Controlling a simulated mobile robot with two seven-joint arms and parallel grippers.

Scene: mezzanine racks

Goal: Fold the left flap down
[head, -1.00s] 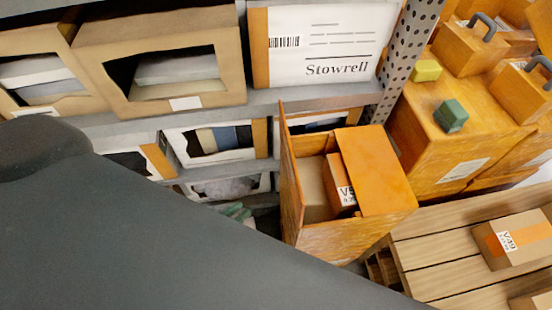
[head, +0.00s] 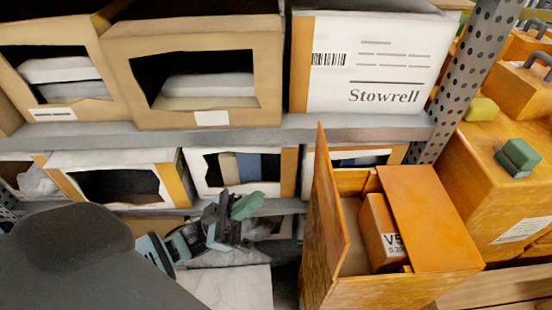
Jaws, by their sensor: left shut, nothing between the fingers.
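An open orange box (head: 385,292) stands right of centre. Its left flap (head: 328,210) stands up, nearly upright and leaning slightly. Its right flap (head: 430,218) lies folded over the right part of the opening. A small brown carton with a white V5 label (head: 377,230) sits inside, partly hidden under the right flap. My left gripper (head: 246,205) shows left of the box, with green fingertips together and empty. It is apart from the left flap. My right gripper is not in view.
A grey shelf beam (head: 270,133) runs above and behind the box, with white and brown cartons on it and below it. A perforated grey post (head: 470,80) stands behind right. Orange crates with a green block (head: 518,157) stand at right.

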